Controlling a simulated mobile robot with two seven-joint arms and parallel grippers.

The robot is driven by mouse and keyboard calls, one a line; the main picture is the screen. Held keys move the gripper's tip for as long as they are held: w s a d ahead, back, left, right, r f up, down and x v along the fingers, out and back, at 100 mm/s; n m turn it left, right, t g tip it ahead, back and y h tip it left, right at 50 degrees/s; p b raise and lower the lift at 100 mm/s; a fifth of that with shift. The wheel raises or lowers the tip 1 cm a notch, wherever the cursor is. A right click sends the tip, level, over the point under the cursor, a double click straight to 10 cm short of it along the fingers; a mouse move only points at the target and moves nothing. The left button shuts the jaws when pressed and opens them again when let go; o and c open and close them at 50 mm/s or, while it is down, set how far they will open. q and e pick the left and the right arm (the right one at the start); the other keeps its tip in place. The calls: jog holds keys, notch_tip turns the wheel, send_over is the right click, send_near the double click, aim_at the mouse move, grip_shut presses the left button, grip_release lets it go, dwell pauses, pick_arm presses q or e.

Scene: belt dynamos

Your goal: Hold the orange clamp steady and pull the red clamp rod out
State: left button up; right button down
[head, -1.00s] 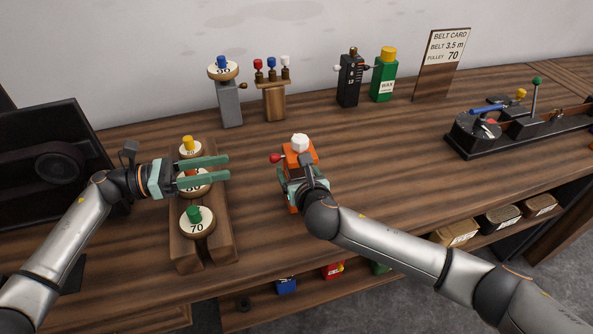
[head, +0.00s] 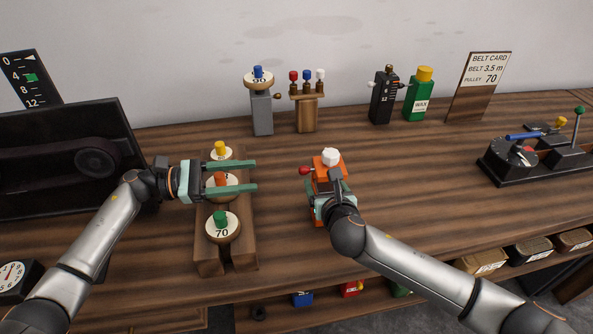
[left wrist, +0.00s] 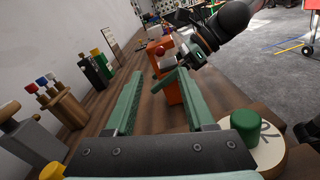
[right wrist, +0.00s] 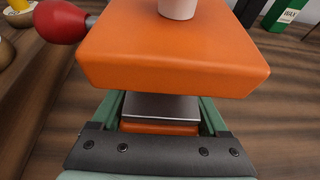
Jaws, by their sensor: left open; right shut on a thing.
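The orange clamp (head: 327,160) stands on the bench in the middle of the head view, with a white knob (head: 330,156) on top. The red clamp rod (head: 306,170) sticks out of its left side; its red end (right wrist: 60,22) shows large in the right wrist view. My right gripper (head: 329,192) is shut on the lower part of the orange clamp; its fingers show below the orange head (right wrist: 175,50) in the right wrist view. My left gripper (head: 256,175) is open and empty, left of the red rod end and apart from it, fingers pointing right over the pulley rack.
A wooden rack (head: 209,262) with yellow, orange and green-knobbed pulleys lies under my left gripper. Behind stand a grey post (head: 262,112), a wooden peg stand (head: 307,112), a black box (head: 382,95) and a green bottle (head: 417,103).

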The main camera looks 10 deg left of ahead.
aim_at(306, 170)
pick_arm(q)
jog(key=x, duration=1)
jog(key=shift+d, duration=0.4)
jog(key=shift+c, duration=0.2)
grip_shut()
dwell(0.6)
